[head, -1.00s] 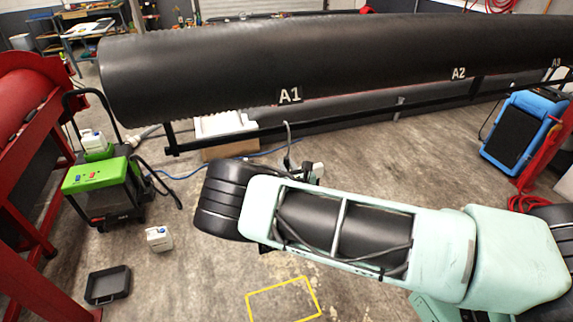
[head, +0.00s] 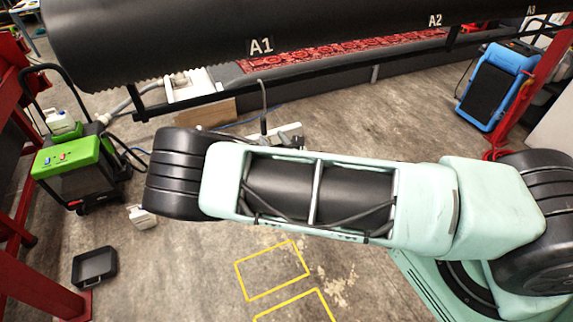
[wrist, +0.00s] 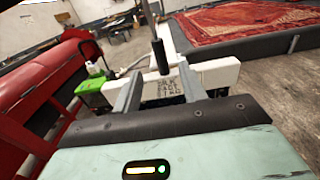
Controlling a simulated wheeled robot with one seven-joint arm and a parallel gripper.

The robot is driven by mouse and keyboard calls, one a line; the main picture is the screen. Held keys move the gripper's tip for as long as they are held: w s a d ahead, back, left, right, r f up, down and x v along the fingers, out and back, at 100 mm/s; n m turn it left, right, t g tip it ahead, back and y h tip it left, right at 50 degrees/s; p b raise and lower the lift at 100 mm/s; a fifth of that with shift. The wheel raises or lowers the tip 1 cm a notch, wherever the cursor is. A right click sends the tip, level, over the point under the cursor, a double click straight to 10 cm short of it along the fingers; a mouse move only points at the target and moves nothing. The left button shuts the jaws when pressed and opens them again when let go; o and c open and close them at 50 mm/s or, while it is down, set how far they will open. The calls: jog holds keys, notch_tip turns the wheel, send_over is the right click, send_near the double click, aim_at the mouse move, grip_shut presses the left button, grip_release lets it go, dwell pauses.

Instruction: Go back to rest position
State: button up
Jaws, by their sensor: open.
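My gripper (wrist: 161,84) shows in the wrist view with its two grey fingers apart.
A black roller marked A1 (head: 150,45) spans the top, above a red rug (head: 340,52). A blue machine (head: 497,85) stands right. Floor with yellow outlines (head: 272,270) is clear in front.

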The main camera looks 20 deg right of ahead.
jog(key=s+b, duration=0.2)
jog(key=s, duration=0.7)
jog(key=shift+s+b, duration=0.35)
jog(key=shift+b, duration=0.05)
jog(key=shift+d+r, duration=0.1)
jog(key=shift+r, duration=0.05)
jog(key=s+d+r+m+g+h+b, duration=0.35)
jog(key=d+m+h, duration=0.35)
jog(key=m+h, duration=0.35)
jog(key=s+d+m+g+h+b, duration=0.2)
jog(key=s+m+g+b, duration=0.1)
jog(key=s+m+g, duration=0.75)
jog(key=s+a+r+m+g+y+b, duration=0.1)
jog(key=s+a+m+g+y+b, duration=0.1)
jog(key=s+a+y, duration=0.3)
jog(key=s+a+r+m+g+y+b, duration=0.1)
jog(key=s+a+m+y, duration=0.4)
jog(key=a, duration=0.8)
jog(key=y+b, duration=0.1)
jog(key=y, duration=0.2)
jog(key=shift+s+r+g, duration=0.25)
jog(key=shift+s+g, duration=0.15)
